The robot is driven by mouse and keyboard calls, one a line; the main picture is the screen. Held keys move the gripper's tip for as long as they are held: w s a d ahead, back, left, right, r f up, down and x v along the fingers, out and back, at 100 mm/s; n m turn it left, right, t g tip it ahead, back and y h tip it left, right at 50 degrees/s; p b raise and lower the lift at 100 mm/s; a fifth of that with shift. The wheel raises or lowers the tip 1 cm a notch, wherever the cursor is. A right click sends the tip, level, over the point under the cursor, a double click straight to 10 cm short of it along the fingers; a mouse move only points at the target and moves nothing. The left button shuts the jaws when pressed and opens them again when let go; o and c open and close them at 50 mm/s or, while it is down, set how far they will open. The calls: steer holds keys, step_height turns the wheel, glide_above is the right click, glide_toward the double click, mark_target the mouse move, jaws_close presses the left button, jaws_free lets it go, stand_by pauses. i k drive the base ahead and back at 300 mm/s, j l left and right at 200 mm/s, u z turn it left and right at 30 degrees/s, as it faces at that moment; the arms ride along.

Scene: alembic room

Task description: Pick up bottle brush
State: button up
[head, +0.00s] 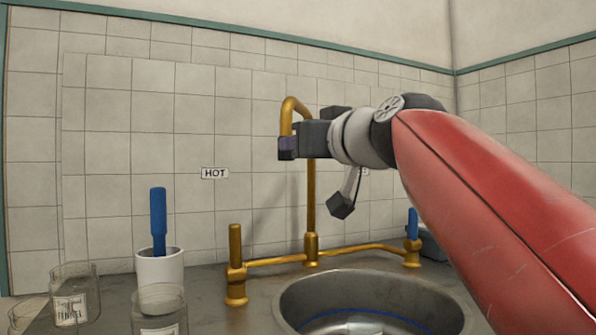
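A blue handle (158,222), which looks like the bottle brush's, stands upright in a white cup (150,268) on the counter at the left. The lower end of the brush is hidden inside the cup. My gripper (287,148) is up in front of the tiled wall, near the brass faucet's curved top. It points left, to the right of the blue handle and higher than it, well apart from it in the picture. I see the gripper from the side, so the gap between its fingers does not show. No held object is visible.
Glass jars stand close by the cup: a labelled one (75,298) at the left and another (160,312) in front. A round metal sink (300,292) is at centre right. The brass faucet (311,215) rises behind it, with a brass post (236,262) between cup and sink.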

mark_target(158, 195)
steer(key=k+l, duration=0.3)
steer(key=k, duration=0.15)
steer(key=k+l, duration=0.35)
steer(key=k, duration=0.1)
